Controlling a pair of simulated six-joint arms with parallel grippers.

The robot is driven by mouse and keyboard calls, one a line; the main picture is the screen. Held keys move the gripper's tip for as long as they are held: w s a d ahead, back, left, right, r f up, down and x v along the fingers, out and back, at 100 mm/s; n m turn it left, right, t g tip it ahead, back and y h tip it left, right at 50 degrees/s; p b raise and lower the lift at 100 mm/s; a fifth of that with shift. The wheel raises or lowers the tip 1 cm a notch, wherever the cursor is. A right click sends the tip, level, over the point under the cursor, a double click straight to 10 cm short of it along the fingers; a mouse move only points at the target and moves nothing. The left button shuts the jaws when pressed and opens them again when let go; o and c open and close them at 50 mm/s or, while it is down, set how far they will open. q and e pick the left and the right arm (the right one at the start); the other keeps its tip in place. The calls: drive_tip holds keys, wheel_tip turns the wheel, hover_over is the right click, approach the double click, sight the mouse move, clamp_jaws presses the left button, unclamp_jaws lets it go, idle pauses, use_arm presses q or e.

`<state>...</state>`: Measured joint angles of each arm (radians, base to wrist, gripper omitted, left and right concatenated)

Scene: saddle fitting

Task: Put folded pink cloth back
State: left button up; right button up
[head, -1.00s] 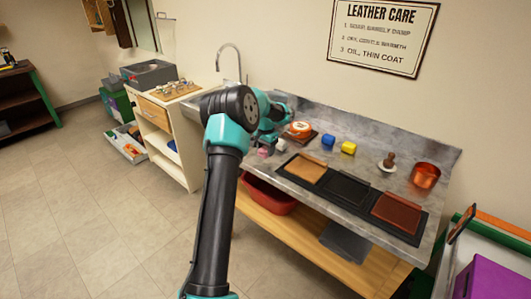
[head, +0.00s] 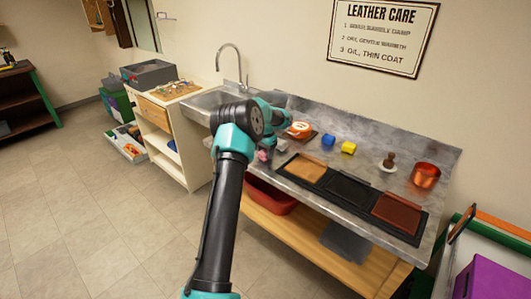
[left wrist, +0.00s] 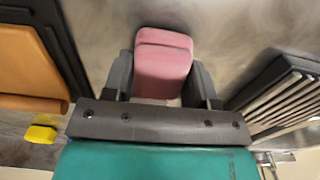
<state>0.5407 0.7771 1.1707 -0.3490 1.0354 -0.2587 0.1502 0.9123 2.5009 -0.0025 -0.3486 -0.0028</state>
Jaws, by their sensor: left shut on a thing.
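The folded pink cloth (left wrist: 163,60) sits between the two dark fingers of my left gripper (left wrist: 162,80) in the left wrist view. The fingers are shut on its sides, and the cloth's front part sticks out beyond them over the grey metal bench top. In the head view the pink cloth (head: 263,155) is a small patch below my left gripper (head: 266,146), near the bench's front left. My arm hides part of that area. I cannot tell whether the cloth touches the bench. My right gripper is in neither view.
A dark mat with tan (head: 306,167), black (head: 347,188) and brown (head: 396,214) panels lies to the right. A sink (head: 212,98) is at left, a copper pot (head: 425,175) at right.

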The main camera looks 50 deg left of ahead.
sight(265, 150)
use_arm(q)
drive_tip(key=shift+f, duration=0.25)
drive_tip(key=o, duration=0.9)
drive_tip(key=shift+r, duration=0.2)
wheel_tip(265, 150, up, 12)
idle(0.5)
